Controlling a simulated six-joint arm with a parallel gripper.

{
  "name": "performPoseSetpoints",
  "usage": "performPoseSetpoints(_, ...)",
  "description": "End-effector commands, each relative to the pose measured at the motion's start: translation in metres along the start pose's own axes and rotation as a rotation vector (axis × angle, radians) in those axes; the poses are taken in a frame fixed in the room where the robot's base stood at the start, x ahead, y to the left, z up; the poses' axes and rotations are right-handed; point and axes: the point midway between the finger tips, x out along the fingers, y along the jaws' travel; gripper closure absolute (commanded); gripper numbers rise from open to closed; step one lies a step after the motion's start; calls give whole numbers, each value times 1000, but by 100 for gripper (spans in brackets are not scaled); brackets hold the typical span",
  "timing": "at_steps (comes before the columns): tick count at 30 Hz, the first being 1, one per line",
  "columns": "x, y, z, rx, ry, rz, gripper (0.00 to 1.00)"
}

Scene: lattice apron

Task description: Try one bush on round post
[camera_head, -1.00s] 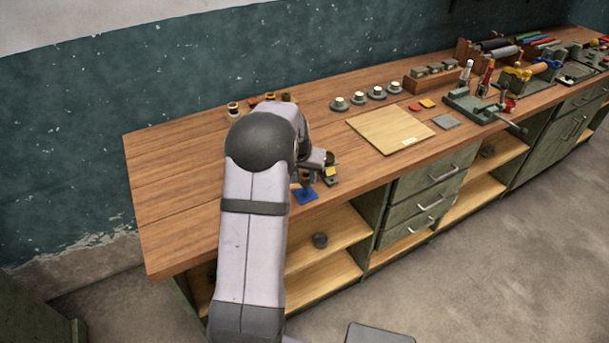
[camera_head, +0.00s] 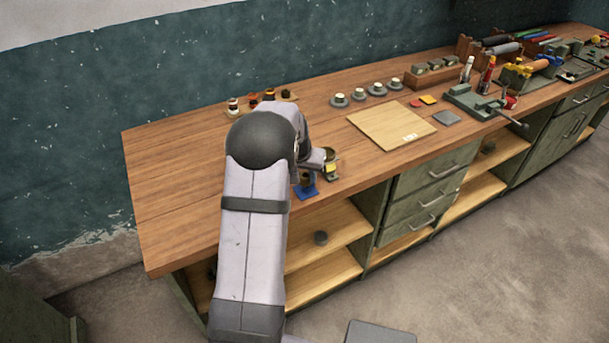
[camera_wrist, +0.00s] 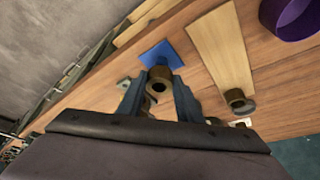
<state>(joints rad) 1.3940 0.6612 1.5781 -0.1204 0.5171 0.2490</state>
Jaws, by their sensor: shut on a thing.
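My gripper (camera_wrist: 158,98) is shut on a brown bush (camera_wrist: 159,82), a short ring whose dark bore faces the wrist camera. A blue base plate (camera_wrist: 163,54) lies just beyond the bush; in the head view the blue plate (camera_head: 306,193) is near the bench's front edge, with a dark brown piece directly above it. The round post is not clearly seen, so I cannot tell whether the bush is around it or only above it. My arm hides most of the gripper in the head view.
A small stand with a yellow label (camera_head: 331,168) is close beside the blue plate. A pale board (camera_head: 390,127), grey discs with pale tops (camera_head: 359,95) and a green vise (camera_head: 477,105) are to the right. In the wrist view, a purple ring (camera_wrist: 287,17) is at the upper right.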

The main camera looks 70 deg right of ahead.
Motion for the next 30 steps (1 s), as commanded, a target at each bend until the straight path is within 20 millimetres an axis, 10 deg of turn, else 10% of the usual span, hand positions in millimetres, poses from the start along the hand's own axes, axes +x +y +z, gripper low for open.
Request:
performPoseSetpoints(24,8,0,3,0,2,0,95)
performPoseSetpoints(25,8,0,3,0,2,0,66)
performPoseSetpoints(27,8,0,3,0,2,0,49)
performPoseSetpoints(30,8,0,3,0,1,0,46)
